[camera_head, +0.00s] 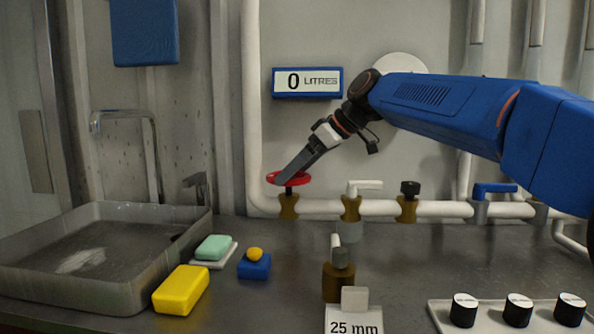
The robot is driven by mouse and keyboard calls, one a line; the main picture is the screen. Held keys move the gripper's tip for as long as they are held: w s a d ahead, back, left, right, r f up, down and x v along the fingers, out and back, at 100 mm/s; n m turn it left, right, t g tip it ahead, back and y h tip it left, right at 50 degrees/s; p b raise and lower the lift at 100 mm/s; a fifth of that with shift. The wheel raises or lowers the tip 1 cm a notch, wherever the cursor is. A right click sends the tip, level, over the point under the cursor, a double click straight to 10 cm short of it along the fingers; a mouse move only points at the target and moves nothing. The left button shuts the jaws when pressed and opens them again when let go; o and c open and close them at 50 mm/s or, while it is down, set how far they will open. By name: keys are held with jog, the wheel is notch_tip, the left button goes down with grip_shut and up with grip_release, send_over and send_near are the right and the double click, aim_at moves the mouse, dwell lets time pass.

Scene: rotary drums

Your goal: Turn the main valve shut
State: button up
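A red handwheel (298,178) sits on a brass valve body (288,206) on the white horizontal pipe at the back. No label shows which valve is the main one. Along the same pipe are a valve with a white lever (364,185), a valve with a black knob (410,187) and a valve with a blue lever (494,189). My gripper (281,181) reaches down from the upper right, its dark fingers at the left part of the red wheel. The fingers overlap in this view, so I cannot tell whether they grip the wheel or only touch it.
A display (307,82) reads 0 LITRES. A metal sink (75,301) is at left.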

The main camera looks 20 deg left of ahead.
jog(key=m+t, duration=0.2)
jog(key=s+m+t+h, duration=0.1)
jog(key=m+t, duration=0.1)
jog(key=m, duration=0.1)
jog(key=shift+s+a+m, duration=0.1)
jog(key=shift+a+m, duration=0.1)
jog(key=shift+m, duration=0.1)
jog(key=shift+s+a+m+t+h, duration=0.15)
jog(key=shift+m+t+h, duration=0.65)
jog(key=shift+m, duration=0.5)
jog(key=shift+s+a+m+t+h, duration=0.15)
jog(key=shift+m+t+h, duration=0.6)
jog(key=shift+m, duration=0.55)
jog(key=o, duration=0.8)
jog(key=shift+o, duration=0.2)
